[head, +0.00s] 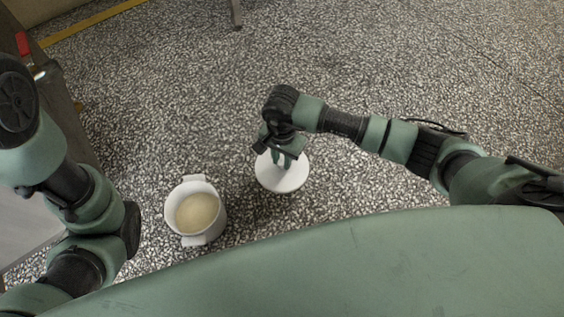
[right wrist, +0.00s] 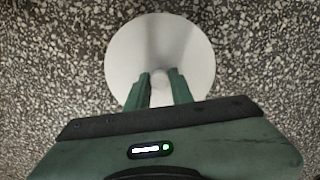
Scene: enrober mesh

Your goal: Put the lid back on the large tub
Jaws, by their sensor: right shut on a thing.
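The large tub (head: 216,226) is white with two side handles and stands open on the floor, with pale beige contents inside. The lid (head: 283,181) is a white disc to the right of the tub, apart from it. My right gripper (head: 284,160) is over the lid and shut on its knob. In the right wrist view the fingers (right wrist: 159,88) close on the small knob at the middle of the lid (right wrist: 160,45). I cannot tell whether the lid touches the floor. My left gripper is out of view; only my left arm shows at the left.
The speckled floor (head: 400,60) is clear around the tub and lid. A grey cabinet or machine (head: 45,115) stands along the left edge, with a red item (head: 22,43) on it. A metal leg (head: 236,14) shows at the top.

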